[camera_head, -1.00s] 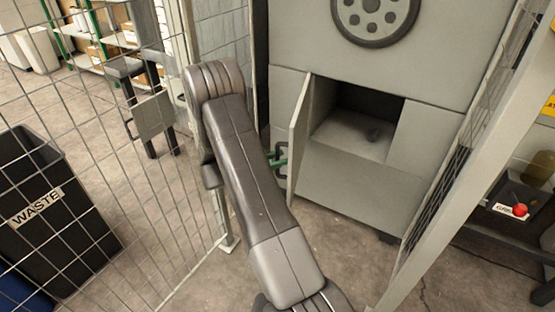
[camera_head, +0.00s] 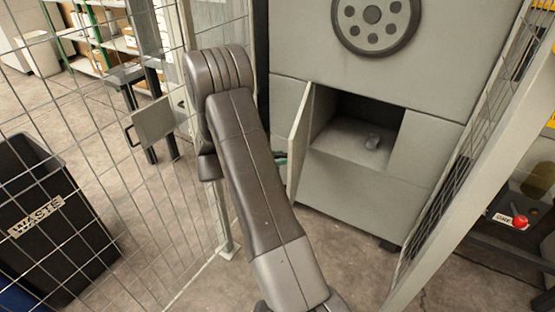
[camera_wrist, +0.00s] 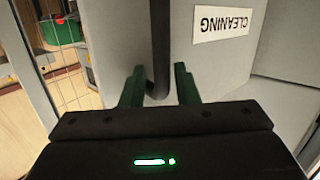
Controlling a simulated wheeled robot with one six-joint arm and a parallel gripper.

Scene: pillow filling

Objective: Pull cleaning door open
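The cleaning door (camera_head: 300,147) is a grey panel standing ajar at the left side of a dark opening in the machine. In the wrist view, the door (camera_wrist: 190,75) carries an upside-down "CLEANING" label (camera_wrist: 222,21) and a dark bar handle (camera_wrist: 160,45). My gripper (camera_wrist: 159,85) has green fingers, one on each side of the handle. The fingers are apart, with gaps visible between them and the bar. In the head view, my arm hides the handle and most of the gripper, leaving a bit of green (camera_head: 281,160) beside the door.
The grey machine (camera_head: 360,195) has a round perforated disc (camera_head: 375,17) above the opening. Wire mesh fencing (camera_head: 110,190) stands left and right. A black waste bin (camera_head: 75,235) is at left. Bare floor lies before the machine.

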